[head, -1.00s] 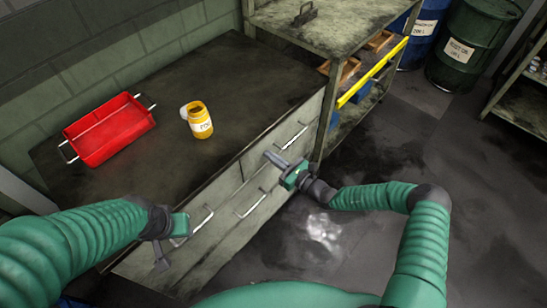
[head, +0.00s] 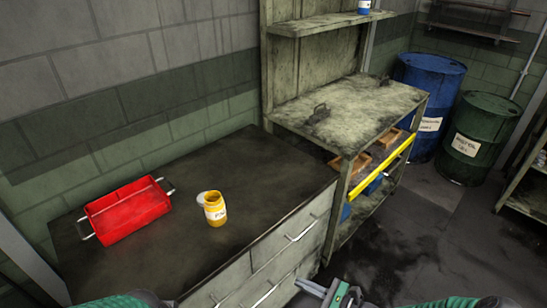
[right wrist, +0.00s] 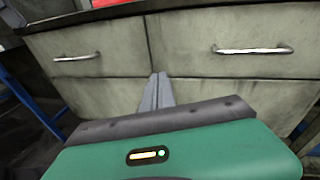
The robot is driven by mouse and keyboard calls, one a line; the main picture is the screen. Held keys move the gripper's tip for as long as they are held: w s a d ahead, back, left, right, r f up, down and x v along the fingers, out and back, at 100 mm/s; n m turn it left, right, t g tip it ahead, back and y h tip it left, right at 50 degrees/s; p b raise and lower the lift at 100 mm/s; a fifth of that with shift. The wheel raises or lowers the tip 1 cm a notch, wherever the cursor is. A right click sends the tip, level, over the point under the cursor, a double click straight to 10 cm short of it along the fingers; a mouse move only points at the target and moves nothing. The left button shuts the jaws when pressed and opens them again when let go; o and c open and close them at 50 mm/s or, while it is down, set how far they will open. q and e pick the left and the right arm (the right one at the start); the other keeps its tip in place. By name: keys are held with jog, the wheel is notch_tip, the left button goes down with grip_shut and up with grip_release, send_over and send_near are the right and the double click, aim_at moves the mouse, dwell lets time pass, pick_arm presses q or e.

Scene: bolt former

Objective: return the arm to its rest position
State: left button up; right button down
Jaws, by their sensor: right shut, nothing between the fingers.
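My right gripper (head: 325,292) shows at the bottom edge of the head view, in front of the drawer cabinet. In the right wrist view its two fingers (right wrist: 156,92) lie together, shut and empty, pointing at the cabinet's drawer fronts (right wrist: 215,65). Part of my left arm (head: 125,300) shows at the bottom left of the head view. My left gripper is out of the frame.
A red tray (head: 97,222) and an open yellow jar (head: 215,212) with a pale lid beside it stand on the dark cabinet top (head: 265,165). A shelf unit (head: 350,115) stands to the right, with blue (head: 428,85) and green (head: 480,135) drums beyond. Floor between is clear.

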jog(key=s+a+r+n+g+h+p, duration=0.1)
jog(key=s+r+n+g+h+p, duration=0.25)
jog(key=s+n+g, duration=0.95)
jog(key=s+d+r+n+t+h+p, duration=0.1)
jog(key=d+r+n+t+h, duration=0.2)
jog(key=r, duration=0.5)
jog(key=s+d+r+n+t+h+p, duration=0.1)
jog(key=s+d+r+n+t+h, duration=0.1)
jog(key=d+r+n+h, duration=0.4)
notch_tip(320, 180, up, 3)
jog(key=shift+s+f+n+t+h+p, duration=0.2)
jog(key=shift+s+n+t+h+p, duration=0.25)
jog(key=shift+n, duration=0.45)
jog(key=shift+a+r, duration=0.1)
jog(key=shift+a, duration=0.1)
jog(key=shift+w+d, duration=0.1)
